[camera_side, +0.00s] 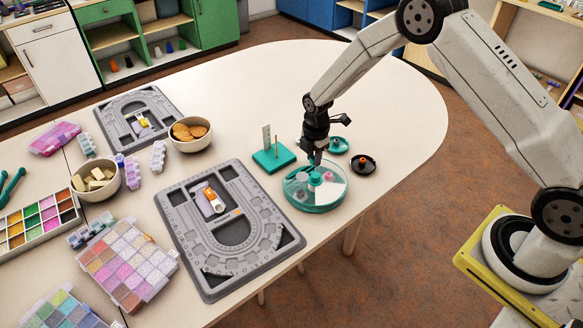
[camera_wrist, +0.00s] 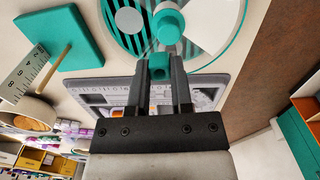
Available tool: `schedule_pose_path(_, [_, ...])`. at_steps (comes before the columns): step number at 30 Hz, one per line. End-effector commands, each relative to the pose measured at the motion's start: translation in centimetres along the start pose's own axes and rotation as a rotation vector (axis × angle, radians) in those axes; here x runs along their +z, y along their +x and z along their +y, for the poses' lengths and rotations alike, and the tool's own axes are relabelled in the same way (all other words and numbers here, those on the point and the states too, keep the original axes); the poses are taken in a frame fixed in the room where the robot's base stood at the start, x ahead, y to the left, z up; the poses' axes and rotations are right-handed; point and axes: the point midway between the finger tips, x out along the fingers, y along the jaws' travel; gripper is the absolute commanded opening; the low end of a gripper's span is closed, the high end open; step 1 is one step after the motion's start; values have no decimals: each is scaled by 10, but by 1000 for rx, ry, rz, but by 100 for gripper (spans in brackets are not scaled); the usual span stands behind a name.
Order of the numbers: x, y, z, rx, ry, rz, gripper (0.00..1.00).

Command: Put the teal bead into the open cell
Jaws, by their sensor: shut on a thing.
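My gripper (camera_side: 316,161) is over the far part of a round clear dish with a teal rim (camera_side: 316,209). In the wrist view my gripper (camera_wrist: 159,72) is shut on a small teal bead (camera_wrist: 159,63), held between its fingertips. The dish has a teal centre knob (camera_wrist: 168,24), a striped sector (camera_wrist: 127,18) and a plain white sector (camera_wrist: 218,18). The knob is just beyond the held bead in the wrist view. A pink piece (camera_side: 328,176) shows in the dish in the side view. I cannot tell for sure which cell is open, or the bead's height above the dish.
A teal block with a peg and upright ruler (camera_side: 273,158) stands left of the dish. A small teal dish (camera_side: 339,145) and a black dish (camera_side: 364,165) are behind and right. A grey bead board (camera_side: 185,228) lies left. The table's right end is clear.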

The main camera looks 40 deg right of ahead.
Motion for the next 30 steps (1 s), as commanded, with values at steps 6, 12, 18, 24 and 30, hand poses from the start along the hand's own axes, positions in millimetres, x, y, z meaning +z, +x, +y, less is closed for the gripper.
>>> schedule_pose_path(6, [0, 24, 18, -1, 0, 0, 0])
schedule_pose_path(12, [1, 42, 32, -2, 0, 0, 0])
schedule_pose_path(18, [1, 50, 40, -1, 0, 0, 0])
schedule_pose_path(24, [1, 52, 42, -1, 0, 0, 0])
schedule_pose_path(30, [1, 56, 44, -2, 0, 0, 0])
